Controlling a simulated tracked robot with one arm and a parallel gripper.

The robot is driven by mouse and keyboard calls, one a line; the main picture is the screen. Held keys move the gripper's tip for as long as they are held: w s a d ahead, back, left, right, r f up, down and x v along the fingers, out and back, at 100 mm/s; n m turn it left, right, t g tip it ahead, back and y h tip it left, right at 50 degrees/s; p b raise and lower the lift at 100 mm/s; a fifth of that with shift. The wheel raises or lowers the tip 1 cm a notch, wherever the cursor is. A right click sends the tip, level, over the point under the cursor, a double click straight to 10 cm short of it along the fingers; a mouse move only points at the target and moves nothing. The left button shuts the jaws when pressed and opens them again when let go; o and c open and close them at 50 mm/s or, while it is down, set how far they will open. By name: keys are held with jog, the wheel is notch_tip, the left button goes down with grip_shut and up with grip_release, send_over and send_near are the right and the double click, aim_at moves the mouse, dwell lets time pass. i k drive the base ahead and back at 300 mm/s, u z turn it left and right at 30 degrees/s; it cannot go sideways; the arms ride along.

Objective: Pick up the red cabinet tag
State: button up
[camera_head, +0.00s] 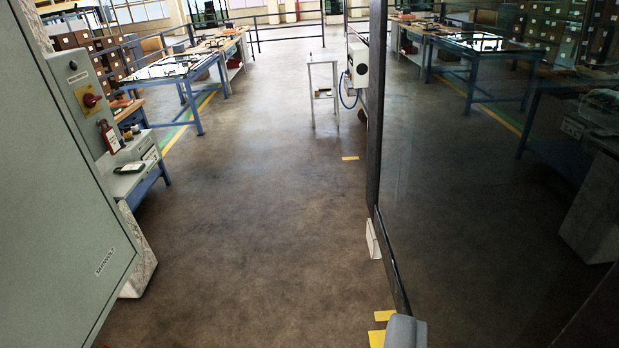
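The red cabinet tag (108,136) hangs on the side of the grey cabinet (75,75) at the left, below a red rotary switch on a yellow plate (90,99). The tag is small, with a paler lower part, and hangs upright, seen at an angle. Nothing touches it from the front. No gripper fingers can be made out in this view.
A grey desk-like unit with a dark handheld item (131,168) stands below the tag. A dark glass panel (480,190) fills the right. Open floor (250,220) lies between. A grey rounded shape (405,332) at the bottom edge is unclear. Blue-legged tables (175,75) stand farther back.

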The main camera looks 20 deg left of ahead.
aim_at(110, 137)
jog(key=u, duration=0.15)
jog(key=i, duration=1.35)
jog(key=u, duration=0.65)
jog(key=i, duration=1.25)
jog(key=u, duration=0.85)
jog(key=i, duration=0.85)
jog(key=u, duration=0.3)
